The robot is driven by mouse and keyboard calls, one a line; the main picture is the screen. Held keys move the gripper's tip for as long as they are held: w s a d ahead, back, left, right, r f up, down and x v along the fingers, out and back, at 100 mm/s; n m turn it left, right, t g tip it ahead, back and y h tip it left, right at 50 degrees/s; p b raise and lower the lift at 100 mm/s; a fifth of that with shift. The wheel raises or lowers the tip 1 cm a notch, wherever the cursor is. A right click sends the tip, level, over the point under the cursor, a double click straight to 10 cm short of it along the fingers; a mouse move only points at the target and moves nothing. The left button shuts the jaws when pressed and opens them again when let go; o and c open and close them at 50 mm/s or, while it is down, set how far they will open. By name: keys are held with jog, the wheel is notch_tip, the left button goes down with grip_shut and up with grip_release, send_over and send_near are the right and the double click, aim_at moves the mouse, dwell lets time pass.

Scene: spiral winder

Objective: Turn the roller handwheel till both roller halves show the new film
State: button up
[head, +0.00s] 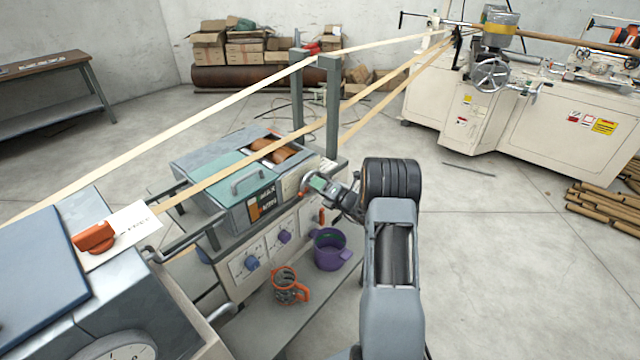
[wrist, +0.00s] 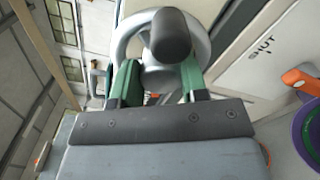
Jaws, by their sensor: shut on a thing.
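The roller (head: 272,150) shows as brown-orange surfaces in the opening of the teal-lidded box (head: 215,185) in the head view. It is too small there to tell whether a film covers both halves. The handwheel is a grey ring (wrist: 122,42) with a dark, rounded handle (wrist: 170,36) in the wrist view. My gripper (head: 322,184), at the right end of the box, is shut on the handle. Its green fingers stand on either side of the handle in the wrist view (wrist: 158,76). In the head view the gripper hides most of the wheel.
A purple pot (head: 330,250) and an orange mug-like holder (head: 288,286) stand on the shelf below the box. A paper strip (head: 240,168) runs over the lid. A "SHUT" label (wrist: 262,47) and an orange lever (wrist: 300,79) are right of the wheel.

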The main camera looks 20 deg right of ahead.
jog(key=shift+m, duration=0.5)
jog(key=o, duration=0.9)
jog(key=v, duration=1.4)
jog(key=shift+w, duration=0.1)
